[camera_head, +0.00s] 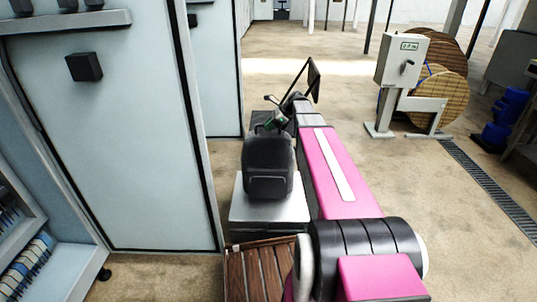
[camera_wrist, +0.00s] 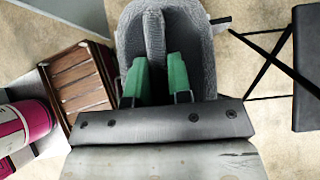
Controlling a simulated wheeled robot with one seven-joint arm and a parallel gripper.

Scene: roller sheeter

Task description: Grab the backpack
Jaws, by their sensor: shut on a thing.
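The dark grey backpack (camera_head: 268,168) is upright at a pale box (camera_head: 270,216) in the head view, its front pocket facing me. I cannot tell whether its bottom touches the box. My gripper (camera_head: 277,120) is at the backpack's top, at the end of my pink arm. In the wrist view, the green fingers of my gripper (camera_wrist: 158,75) are shut on a grey upper part of the backpack (camera_wrist: 133,35). The fingers hide part of the gripped spot.
A brown slatted wooden crate (camera_head: 256,272) stands in front of the pale box. A tall pale cabinet (camera_head: 110,140) is close on the left. A grey machine with wooden reels (camera_head: 440,95) stands at the right. The floor between is clear.

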